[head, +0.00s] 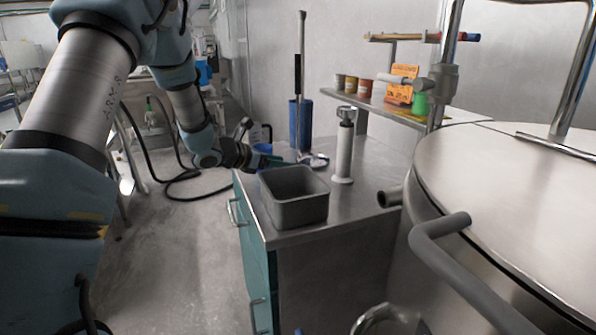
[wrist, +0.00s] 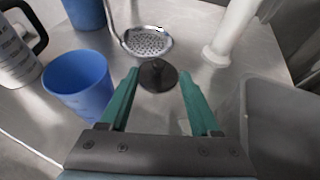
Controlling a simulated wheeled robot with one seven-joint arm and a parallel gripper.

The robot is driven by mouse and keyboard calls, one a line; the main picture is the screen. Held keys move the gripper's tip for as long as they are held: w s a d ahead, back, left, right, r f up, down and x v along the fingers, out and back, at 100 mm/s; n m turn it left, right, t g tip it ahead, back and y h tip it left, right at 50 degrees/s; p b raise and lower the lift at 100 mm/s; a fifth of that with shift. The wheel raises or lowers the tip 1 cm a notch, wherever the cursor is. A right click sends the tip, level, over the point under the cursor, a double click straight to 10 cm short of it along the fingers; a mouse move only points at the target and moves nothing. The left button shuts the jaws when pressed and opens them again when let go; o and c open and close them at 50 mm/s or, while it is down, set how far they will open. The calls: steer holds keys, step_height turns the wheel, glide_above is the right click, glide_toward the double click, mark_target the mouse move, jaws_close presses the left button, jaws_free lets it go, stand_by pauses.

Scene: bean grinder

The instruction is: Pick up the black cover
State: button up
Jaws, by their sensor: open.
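The black cover (wrist: 157,76) is a small round disc with a raised knob, lying on the metal counter in the wrist view. My gripper (wrist: 159,85) is open, with its green fingers on either side of the cover's near part and the tips about level with it. I cannot tell whether either finger touches it. In the head view my gripper (head: 277,163) is low over the counter, behind the grey bin; the cover cannot be made out there.
A blue cup (wrist: 80,84) stands left of my gripper, and a perforated ladle (wrist: 147,41) lies just beyond the cover. A white cylinder (head: 343,150) stands to the right. The grey bin (head: 294,212) is close on the right in the wrist view (wrist: 282,125).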

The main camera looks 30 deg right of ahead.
steer(key=p+x, duration=0.1)
steer(key=x, duration=0.4)
jaws_close()
stand_by(0.5)
